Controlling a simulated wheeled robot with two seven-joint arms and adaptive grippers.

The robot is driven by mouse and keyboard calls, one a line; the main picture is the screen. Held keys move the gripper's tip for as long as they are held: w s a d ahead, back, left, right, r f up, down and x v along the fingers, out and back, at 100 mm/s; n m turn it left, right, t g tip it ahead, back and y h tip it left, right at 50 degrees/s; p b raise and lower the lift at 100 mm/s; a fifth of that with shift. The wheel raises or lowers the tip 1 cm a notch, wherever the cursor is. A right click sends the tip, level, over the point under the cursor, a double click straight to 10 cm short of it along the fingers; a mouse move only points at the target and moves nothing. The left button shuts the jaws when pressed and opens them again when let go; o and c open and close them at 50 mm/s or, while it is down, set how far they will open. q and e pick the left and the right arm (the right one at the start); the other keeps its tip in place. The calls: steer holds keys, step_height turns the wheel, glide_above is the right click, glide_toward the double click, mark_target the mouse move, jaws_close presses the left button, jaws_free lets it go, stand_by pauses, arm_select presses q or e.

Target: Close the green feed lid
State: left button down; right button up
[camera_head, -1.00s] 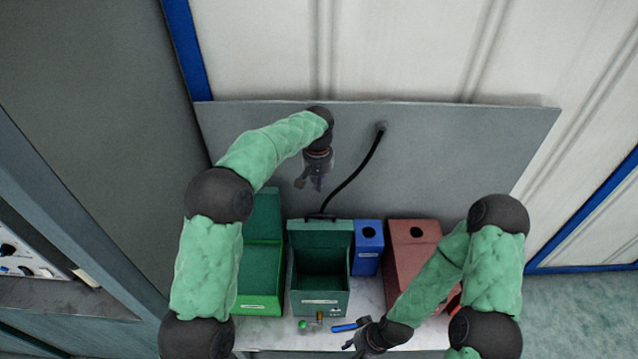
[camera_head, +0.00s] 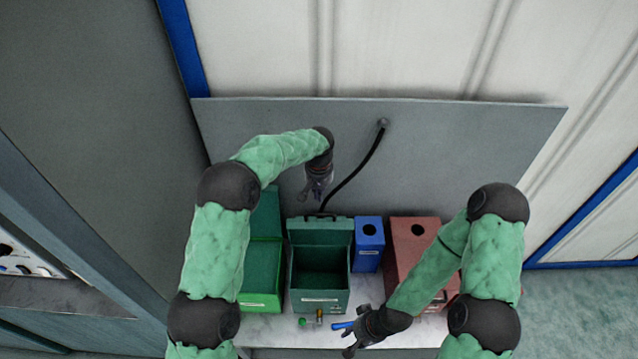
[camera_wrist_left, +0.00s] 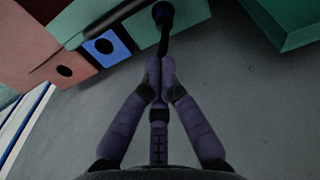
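The dark green bin (camera_head: 320,299) stands mid-bench with its mouth facing up. Its green lid (camera_head: 320,233) stands raised at the back, with a dark handle on its upper edge. My left gripper (camera_head: 316,193) is above and behind the lid, apart from it. A green panel, apparently the lid (camera_wrist_left: 142,28), shows beyond the fingertips. My right gripper (camera_head: 347,342) is low at the bench front, fingers spread, beside a blue-handled item (camera_head: 341,325); contact is unclear.
A brighter green bin (camera_head: 262,301) stands left of the dark one. A blue box (camera_head: 368,258) and a red box (camera_head: 408,240) with round holes stand right. A black hose (camera_head: 358,172) hangs from the grey back panel (camera_head: 460,150). Small fittings (camera_head: 310,320) lie in front.

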arm_select(q)
steer(key=shift+s+f, duration=0.15)
steer(key=shift+s, duration=0.6)
steer(key=shift+s+f, duration=0.15)
steer(key=shift+s, duration=0.55)
